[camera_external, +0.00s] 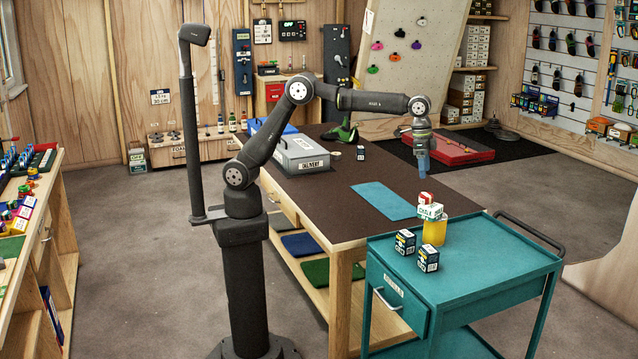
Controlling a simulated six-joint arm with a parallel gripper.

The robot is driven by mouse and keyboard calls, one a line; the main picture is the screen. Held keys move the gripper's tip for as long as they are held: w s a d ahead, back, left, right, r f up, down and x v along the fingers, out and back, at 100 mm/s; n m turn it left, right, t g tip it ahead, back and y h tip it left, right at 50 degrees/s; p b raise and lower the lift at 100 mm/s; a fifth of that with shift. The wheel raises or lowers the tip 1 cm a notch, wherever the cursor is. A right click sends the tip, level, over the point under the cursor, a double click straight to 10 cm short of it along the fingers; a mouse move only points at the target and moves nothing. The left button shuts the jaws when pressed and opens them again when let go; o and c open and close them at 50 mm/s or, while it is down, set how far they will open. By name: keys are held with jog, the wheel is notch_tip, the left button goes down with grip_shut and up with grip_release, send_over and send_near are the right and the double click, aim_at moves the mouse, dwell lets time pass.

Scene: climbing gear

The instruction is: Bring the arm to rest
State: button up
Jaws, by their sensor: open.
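My gripper (422,172) hangs pointing down at the end of my outstretched arm. It is above the right part of the dark-topped workbench (335,203), past the blue mat (384,200). The jaws are open, and I see nothing held in them. The fingertips are small here, and their exact height over the bench is hard to tell.
A teal trolley (480,276) stands at the bench's near right, bearing two dark boxes (405,242) (428,258) and a yellow cylinder (434,232) with a white block on it. A grey delivery case (301,155) and a small dark box (361,153) sit on the bench.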

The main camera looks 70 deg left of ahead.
aim_at(427, 195)
jog(key=f, duration=0.6)
jog(key=w+d+f, duration=0.1)
jog(key=f, duration=0.2)
jog(key=shift+r, duration=1.75)
jog(key=shift+f, duration=0.1)
